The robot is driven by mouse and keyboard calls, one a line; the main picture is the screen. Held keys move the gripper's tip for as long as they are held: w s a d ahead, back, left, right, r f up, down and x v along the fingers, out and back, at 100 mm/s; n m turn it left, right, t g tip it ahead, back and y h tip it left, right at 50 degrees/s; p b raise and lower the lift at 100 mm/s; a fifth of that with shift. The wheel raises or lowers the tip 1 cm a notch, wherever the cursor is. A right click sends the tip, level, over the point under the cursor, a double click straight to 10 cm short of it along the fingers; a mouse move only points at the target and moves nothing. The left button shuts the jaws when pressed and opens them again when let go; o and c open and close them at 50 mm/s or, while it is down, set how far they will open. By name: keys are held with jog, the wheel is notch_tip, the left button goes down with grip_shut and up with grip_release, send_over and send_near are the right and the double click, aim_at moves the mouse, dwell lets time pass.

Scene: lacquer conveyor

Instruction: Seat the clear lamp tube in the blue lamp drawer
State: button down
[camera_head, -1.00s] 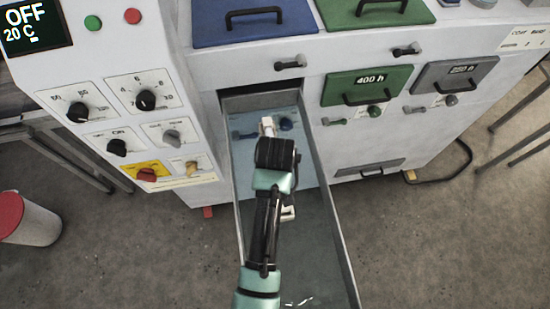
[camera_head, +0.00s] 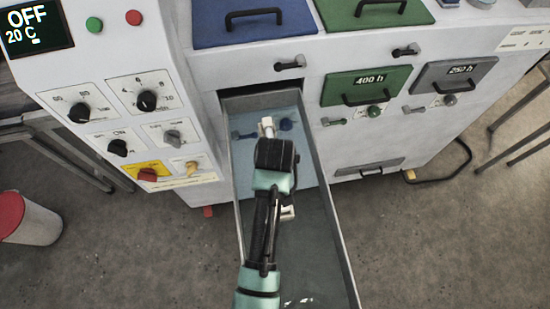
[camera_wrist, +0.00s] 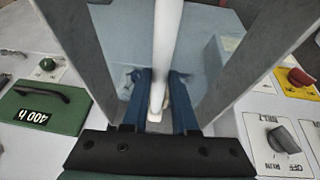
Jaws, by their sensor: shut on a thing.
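My gripper (camera_wrist: 158,88) is shut on the clear lamp tube (camera_wrist: 167,40), which looks whitish. Its two blue fingers stand on either side of the tube in the wrist view. The tube runs from the top edge down between them, and a pale end shows low between the fingers. In the head view my gripper (camera_head: 273,138) hangs over the pulled-out lamp drawer (camera_head: 338,232), and a white piece (camera_head: 267,122) shows just beyond it, toward the cabinet. My arm hides most of the tube. I cannot tell whether it touches the drawer floor or any holder.
The drawer's grey side walls stand close on both sides of my gripper. A pale block (camera_head: 288,213) lies inside, right of my arm. The cabinet has a green 400 h drawer (camera_head: 367,86) and a grey drawer (camera_head: 455,74). A control panel (camera_head: 120,110) stands left.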

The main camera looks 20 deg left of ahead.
jog(key=shift+f+b, duration=1.1)
jog(key=shift+f, duration=0.6)
jog(key=c, duration=0.6)
grip_release()
jog(key=shift+r, duration=0.15)
jog(key=b+v, duration=0.2)
jog(key=v, duration=1.1)
